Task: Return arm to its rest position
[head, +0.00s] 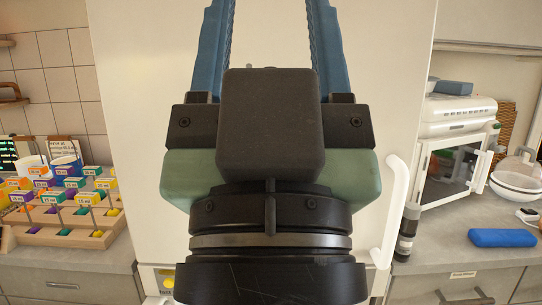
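My gripper (271,25) fills the middle of the head view and points upward in the picture. Its dark housing and wrist hide much of what lies behind. Its two blue fingers stand wide apart, and only a pale panel shows between them. The fingertips run out of the top of the frame. I see nothing held in the visible part of the fingers.
A tall cream cabinet or fridge door (130,140) with a white handle (394,210) stands behind the gripper.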

